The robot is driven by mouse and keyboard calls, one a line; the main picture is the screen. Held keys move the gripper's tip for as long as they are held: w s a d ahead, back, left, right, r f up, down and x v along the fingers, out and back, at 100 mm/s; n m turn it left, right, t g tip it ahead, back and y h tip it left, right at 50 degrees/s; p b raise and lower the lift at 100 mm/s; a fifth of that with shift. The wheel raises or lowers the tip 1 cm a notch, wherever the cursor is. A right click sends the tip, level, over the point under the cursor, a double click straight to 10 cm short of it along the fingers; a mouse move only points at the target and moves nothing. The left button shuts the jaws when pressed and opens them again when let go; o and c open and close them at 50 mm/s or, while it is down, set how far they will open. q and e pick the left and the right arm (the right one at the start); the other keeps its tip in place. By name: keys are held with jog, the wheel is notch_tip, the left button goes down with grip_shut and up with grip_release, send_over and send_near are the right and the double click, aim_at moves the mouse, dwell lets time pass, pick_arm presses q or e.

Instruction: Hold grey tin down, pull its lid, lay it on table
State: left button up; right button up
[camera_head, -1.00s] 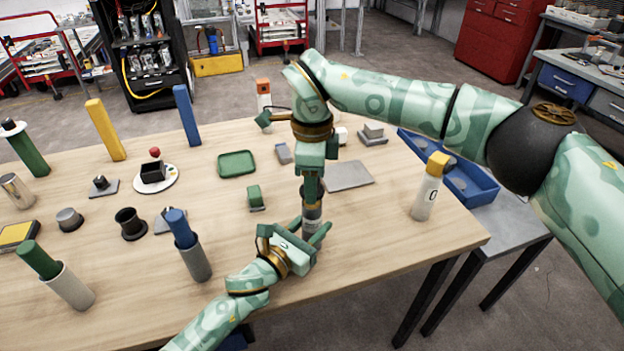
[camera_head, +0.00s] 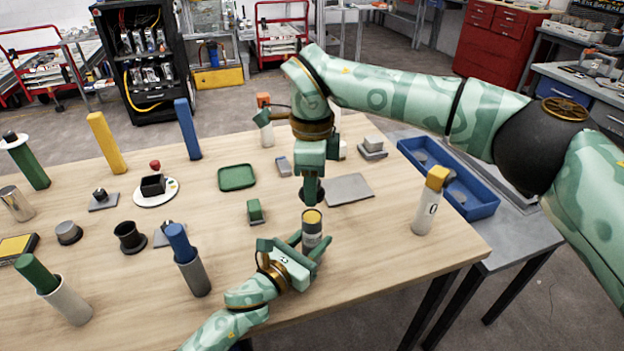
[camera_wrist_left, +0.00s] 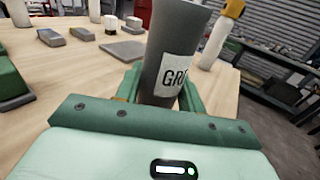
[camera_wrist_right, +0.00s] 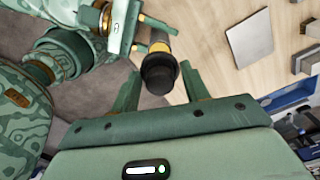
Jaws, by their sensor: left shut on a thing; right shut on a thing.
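The grey tin (camera_head: 312,228) stands upright near the table's front right part, and its yellowish top shows in the head view. My left gripper (camera_head: 310,243) is shut around the tin from the front; part of a "GR" label shows on the tin in the left wrist view (camera_wrist_left: 177,60). My right gripper (camera_head: 312,194) points down just above the tin. It is shut on the dark round lid (camera_wrist_right: 159,76), which is apart from the tin.
A flat grey plate (camera_head: 350,188) lies right of the lid. A white bottle with an orange cap (camera_head: 428,203) stands further right. A small green block (camera_head: 255,211) and a green tray (camera_head: 237,177) are to the left. Table between the tin and the bottle is bare.

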pick_arm(q)
jog(key=o, duration=1.1)
jog(key=v, duration=1.2)
jog(key=shift+a, duration=0.1)
